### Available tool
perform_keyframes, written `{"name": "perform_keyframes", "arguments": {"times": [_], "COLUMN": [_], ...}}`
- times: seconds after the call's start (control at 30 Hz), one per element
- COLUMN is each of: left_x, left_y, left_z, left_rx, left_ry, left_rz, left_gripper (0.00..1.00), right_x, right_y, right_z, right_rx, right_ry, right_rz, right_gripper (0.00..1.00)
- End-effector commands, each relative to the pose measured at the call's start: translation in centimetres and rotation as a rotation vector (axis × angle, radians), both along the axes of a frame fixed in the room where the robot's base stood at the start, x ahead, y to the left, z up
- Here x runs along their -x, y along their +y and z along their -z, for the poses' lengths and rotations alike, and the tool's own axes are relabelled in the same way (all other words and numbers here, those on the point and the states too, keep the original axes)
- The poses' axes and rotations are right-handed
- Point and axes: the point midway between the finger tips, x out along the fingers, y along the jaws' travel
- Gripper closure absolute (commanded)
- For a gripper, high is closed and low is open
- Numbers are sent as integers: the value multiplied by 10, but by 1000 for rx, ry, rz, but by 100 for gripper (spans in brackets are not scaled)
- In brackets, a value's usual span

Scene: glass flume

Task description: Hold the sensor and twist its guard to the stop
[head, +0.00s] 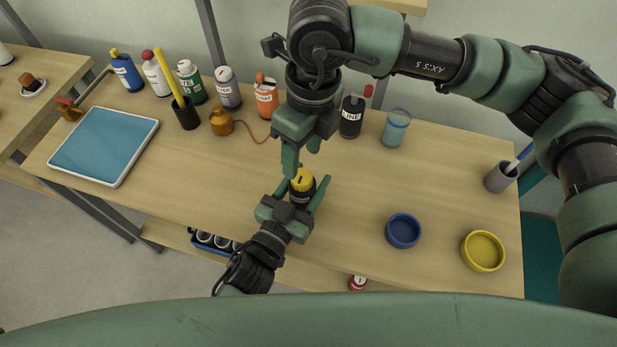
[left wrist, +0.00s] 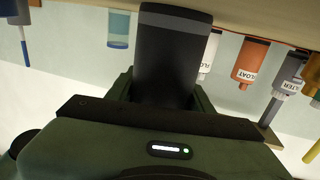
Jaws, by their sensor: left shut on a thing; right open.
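The sensor has a dark cylindrical body (left wrist: 172,62) with a grey band, seen close up between my left fingers in the left wrist view. Its yellow guard (head: 301,181), with a dark mark on top, faces up in the head view. My left gripper (head: 306,188) is shut on the sensor body from the front side. My right gripper (head: 302,160) is open and points down just above and behind the yellow guard, apparently holding nothing. The guard is out of sight in the left wrist view. I cannot tell whether the sensor's base touches the bench.
The wooden bench (head: 355,205) has a blue dish (head: 403,231) and a yellow dish (head: 482,251) at the right. Several bottles, including an orange one (head: 266,98) and a black one (head: 351,117), line the back. A blue tray (head: 105,146) lies left. The bench's front edge is close.

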Motion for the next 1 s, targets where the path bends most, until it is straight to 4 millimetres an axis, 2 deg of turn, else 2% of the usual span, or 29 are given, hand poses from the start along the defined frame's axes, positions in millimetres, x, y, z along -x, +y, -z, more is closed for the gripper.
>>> {"name": "perform_keyframes", "arguments": {"times": [0.1,0.23,0.7,1.0], "left_x": [0,0,0,0], "left_y": [0,0,0,0], "left_z": [0,0,0,0], "left_rx": [0,0,0,0], "left_ry": [1,1,0,0], "left_rz": [0,0,0,0], "left_gripper": [95,95,95,95], "right_x": [-4,-5,-5,-5], "right_y": [3,3,2,3], "right_z": [3,8,61,76], "right_rx": [67,99,99,98], "right_ry": [-1,0,1,-1], "right_rz": [113,175,178,177], "right_gripper": [49,49,49,49]}}
